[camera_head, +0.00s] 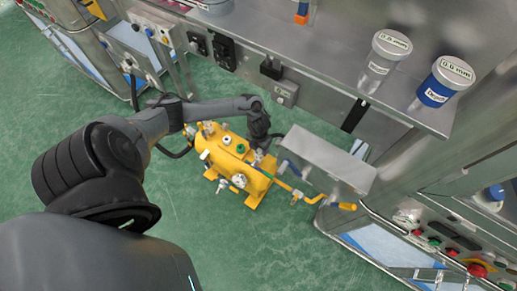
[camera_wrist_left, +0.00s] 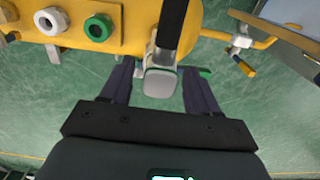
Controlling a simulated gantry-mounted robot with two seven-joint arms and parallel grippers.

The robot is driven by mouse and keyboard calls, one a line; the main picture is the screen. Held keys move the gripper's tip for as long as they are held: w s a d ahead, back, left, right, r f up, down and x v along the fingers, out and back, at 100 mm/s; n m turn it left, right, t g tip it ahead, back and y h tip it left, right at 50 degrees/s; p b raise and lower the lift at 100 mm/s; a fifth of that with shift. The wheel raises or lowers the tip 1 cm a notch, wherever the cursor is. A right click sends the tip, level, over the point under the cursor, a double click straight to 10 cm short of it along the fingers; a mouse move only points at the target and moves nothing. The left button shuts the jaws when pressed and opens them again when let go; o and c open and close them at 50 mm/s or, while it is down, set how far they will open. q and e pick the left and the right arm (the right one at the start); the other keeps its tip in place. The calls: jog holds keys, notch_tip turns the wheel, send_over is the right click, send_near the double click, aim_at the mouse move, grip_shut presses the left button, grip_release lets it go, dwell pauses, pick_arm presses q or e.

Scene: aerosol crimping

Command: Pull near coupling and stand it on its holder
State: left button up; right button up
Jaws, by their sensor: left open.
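My left gripper (camera_head: 262,145) is over the right part of the yellow tank in the head view. In the left wrist view my left gripper (camera_wrist_left: 158,75) is open, with one dark finger on each side of a grey metal coupling (camera_wrist_left: 160,83). The coupling hangs at the tank's edge, below a black strap or hose (camera_wrist_left: 172,22), with a gap to each finger. I cannot tell which part is the coupling's holder. My right gripper is not in view.
A grey panel (camera_head: 328,158) stands right of the tank (camera_head: 228,152), with blue-handled fittings and a yellow pipe (camera_head: 300,194) close by. A metal workbench (camera_head: 330,40) runs behind, holding two labelled cylinders. Green floor is clear in front of the tank.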

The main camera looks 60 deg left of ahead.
pick_arm(q)
grip_shut()
jog(key=shift+r, duration=0.2)
jog(key=shift+r+p, duration=1.3)
jog(key=shift+p, duration=0.05)
jog(key=shift+r+p, duration=1.35)
jog(key=shift+r, duration=0.2)
